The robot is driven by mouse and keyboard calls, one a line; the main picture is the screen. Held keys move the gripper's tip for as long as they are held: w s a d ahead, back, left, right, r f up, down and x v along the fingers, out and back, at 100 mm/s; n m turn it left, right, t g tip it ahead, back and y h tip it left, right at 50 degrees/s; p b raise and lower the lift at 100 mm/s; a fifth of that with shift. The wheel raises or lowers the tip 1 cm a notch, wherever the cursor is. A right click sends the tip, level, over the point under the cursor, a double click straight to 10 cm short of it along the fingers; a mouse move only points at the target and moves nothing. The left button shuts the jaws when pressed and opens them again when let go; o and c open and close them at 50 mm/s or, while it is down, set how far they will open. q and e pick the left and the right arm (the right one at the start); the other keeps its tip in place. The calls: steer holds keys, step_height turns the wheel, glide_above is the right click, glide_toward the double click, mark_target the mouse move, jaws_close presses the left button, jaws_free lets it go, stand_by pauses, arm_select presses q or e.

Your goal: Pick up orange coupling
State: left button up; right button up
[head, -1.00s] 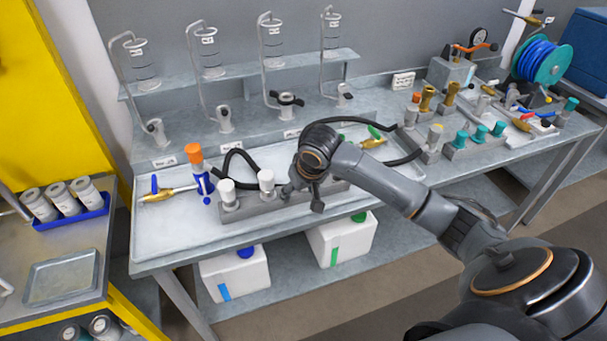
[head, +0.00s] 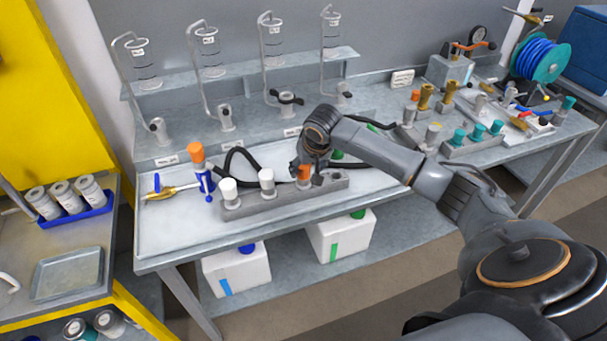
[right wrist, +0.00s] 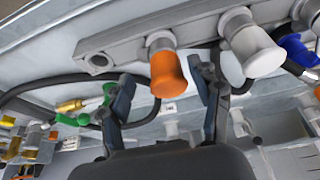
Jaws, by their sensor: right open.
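The orange coupling (head: 304,173) stands in a grey block (head: 240,207) on the tray, to the right of two white couplings (head: 267,181). It also shows in the right wrist view (right wrist: 167,76), with a grey base. My right gripper (head: 312,167) is at the orange coupling and hides part of it in the head view. In the right wrist view my right gripper (right wrist: 164,86) is open, with one finger on each side of the coupling. I cannot tell whether either finger touches it. My left gripper is not in view.
A black hose (head: 236,154) loops behind the block. Stands with metal hooks line the back. The tray front (head: 190,246) is clear.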

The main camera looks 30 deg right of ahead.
mark_target(304, 175)
steer(key=x, duration=0.2)
steer(key=p+x, duration=0.1)
steer(key=shift+w+a+f, duration=0.25)
steer(key=shift+a+f, duration=0.05)
steer(key=shift+w+d+f, duration=0.1)
steer(key=shift+w+f, duration=0.05)
steer(key=shift+f, duration=0.35)
jaws_close()
steer(key=shift+r, duration=0.1)
steer(key=shift+w+r+b, duration=0.1)
steer(key=shift+r+b, duration=0.2)
steer(key=shift+r, duration=0.2)
steer(key=s+a+r+b, duration=0.3)
steer(key=s+r+b, duration=0.1)
steer(key=s+r, duration=0.8)
steer(key=shift+s+a, duration=0.35)
steer(key=shift+s, duration=0.5)
